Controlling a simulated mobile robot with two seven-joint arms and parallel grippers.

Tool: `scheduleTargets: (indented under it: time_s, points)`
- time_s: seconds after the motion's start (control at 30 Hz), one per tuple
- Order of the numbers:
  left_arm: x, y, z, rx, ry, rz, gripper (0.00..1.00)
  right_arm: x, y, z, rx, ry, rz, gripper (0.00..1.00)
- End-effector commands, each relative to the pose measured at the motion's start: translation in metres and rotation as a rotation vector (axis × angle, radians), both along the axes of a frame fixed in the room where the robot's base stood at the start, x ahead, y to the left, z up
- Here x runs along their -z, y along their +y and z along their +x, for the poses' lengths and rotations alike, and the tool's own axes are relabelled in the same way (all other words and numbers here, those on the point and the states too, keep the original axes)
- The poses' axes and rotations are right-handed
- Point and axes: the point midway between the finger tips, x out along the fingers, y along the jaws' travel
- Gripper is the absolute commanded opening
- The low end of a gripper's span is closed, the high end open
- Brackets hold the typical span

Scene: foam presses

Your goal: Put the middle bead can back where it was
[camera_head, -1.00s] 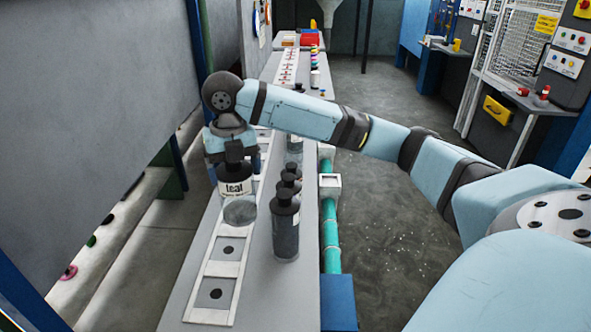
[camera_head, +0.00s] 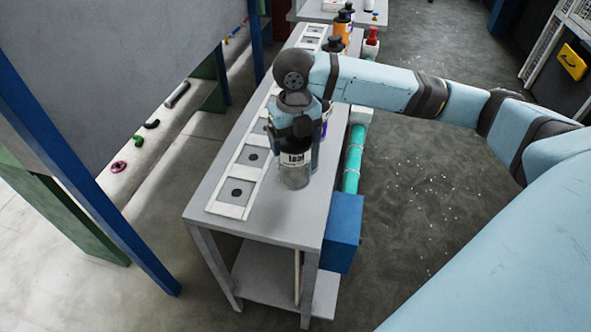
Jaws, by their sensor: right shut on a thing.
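My right gripper (camera_head: 294,138) comes down from above and is shut on a bead can (camera_head: 295,172). The can has a clear grey lower body and a white label with dark lettering. It is upright near the front end of the bench (camera_head: 275,212), right of the white strip (camera_head: 228,210) of square places with dark round centres. I cannot tell whether its base touches the bench top. The two nearest places on the strip are empty. A purple-marked thing (camera_head: 326,120) is mostly hidden behind my gripper. My left gripper is not in view.
Orange and dark-capped cans (camera_head: 340,24) stand farther back on the bench, with a red-topped bottle (camera_head: 371,42) beside them. A teal pipe (camera_head: 353,160) and a blue box (camera_head: 342,232) run along the bench's right side. A blue post (camera_head: 85,165) stands left.

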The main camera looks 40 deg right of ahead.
Motion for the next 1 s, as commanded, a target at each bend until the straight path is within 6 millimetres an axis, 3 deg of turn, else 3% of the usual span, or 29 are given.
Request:
scheduleTargets:
  time_s: [0.1,0.23,0.47,0.73,1.0]
  points:
    - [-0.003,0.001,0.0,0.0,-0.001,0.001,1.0,0.03,0.0,-0.001,0.001,0.004,0.001,0.26]
    - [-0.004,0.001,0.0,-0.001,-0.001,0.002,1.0,0.054,0.0,0.0,0.0,0.002,0.0,0.26]
    - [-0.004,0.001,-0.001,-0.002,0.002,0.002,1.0,0.069,0.0,0.0,0.001,0.0,0.001,0.26]
    - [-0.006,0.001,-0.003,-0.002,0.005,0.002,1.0,0.106,0.0,0.0,0.001,0.001,0.0,0.26]
    - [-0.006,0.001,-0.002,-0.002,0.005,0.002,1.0,0.108,0.0,0.0,0.0,-0.001,0.001,0.26]
